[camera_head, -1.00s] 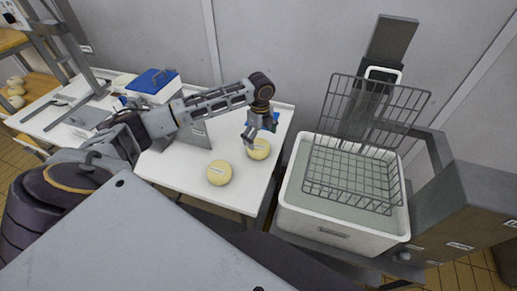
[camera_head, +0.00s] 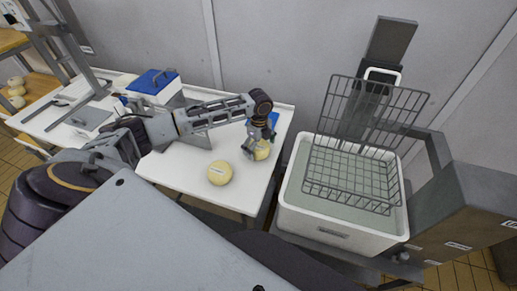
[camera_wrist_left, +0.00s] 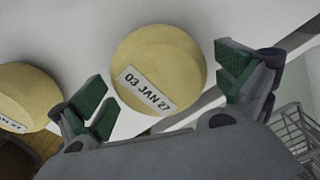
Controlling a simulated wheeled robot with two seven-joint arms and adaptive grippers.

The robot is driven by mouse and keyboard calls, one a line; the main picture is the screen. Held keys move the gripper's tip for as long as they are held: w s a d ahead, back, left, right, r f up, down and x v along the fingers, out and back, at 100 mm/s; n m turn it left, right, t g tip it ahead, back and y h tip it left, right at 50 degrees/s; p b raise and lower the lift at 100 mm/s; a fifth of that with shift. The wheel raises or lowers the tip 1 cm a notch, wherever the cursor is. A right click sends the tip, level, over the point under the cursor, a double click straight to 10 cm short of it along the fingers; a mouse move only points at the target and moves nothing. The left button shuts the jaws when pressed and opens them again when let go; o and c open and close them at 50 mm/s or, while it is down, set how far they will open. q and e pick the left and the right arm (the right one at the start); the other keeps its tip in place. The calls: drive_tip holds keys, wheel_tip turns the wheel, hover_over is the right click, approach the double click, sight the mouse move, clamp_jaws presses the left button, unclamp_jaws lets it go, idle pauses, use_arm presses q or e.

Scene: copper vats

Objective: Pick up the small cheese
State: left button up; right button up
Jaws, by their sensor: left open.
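Two round pale-yellow cheeses lie on the white table. One cheese (camera_head: 262,152) is near the table's right end, partly hidden behind my left gripper (camera_head: 256,146). The other cheese (camera_head: 220,173) lies in front and to the left of it. In the left wrist view, a cheese (camera_wrist_left: 160,68) with a "03 JAN 27" label sits between the open green-padded fingers of my left gripper (camera_wrist_left: 165,85), with gaps on both sides. The second cheese (camera_wrist_left: 25,97) shows at the left edge, outside the fingers. My right gripper is not in view.
A white tub (camera_head: 345,234) of liquid stands right of the table, with a wire basket (camera_head: 352,175) above it. A white box with a blue lid (camera_head: 152,80) stands at the back left. A blue object (camera_head: 273,118) lies behind the gripper. The table's front strip (camera_head: 190,190) is clear.

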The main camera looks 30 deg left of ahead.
use_arm(q)
drive_tip(key=shift+f, duration=0.4)
drive_tip(key=c, duration=1.3)
